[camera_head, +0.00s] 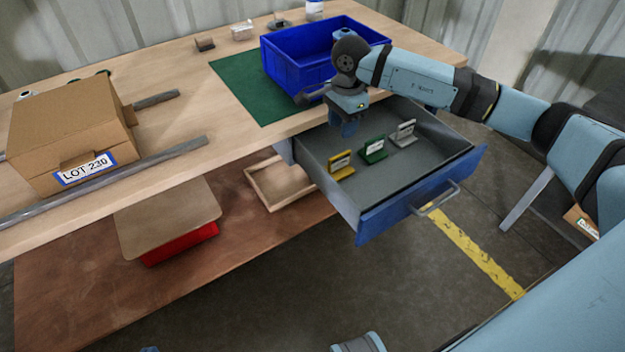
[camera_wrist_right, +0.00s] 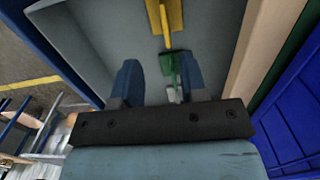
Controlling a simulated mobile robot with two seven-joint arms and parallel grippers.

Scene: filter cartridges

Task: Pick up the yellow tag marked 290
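The yellow tag (camera_head: 341,166) stands on its yellow base in the open blue drawer (camera_head: 415,201), at the near left of a row of three tags. Its marking is too small to read. In the right wrist view, the yellow tag (camera_wrist_right: 165,18) is at the top, beyond the fingertips. My right gripper (camera_head: 346,128) points down above the drawer's back left part, higher than the yellow tag and apart from it. In the wrist view its fingers (camera_wrist_right: 160,75) are spread with nothing held between them.
A green tag (camera_head: 373,151) and a grey tag (camera_head: 403,134) stand beside the yellow one. A blue bin (camera_head: 290,72) sits on a green mat (camera_head: 240,88) behind the drawer. A cardboard box (camera_head: 70,125) and grey rails (camera_head: 150,160) are at left on the table.

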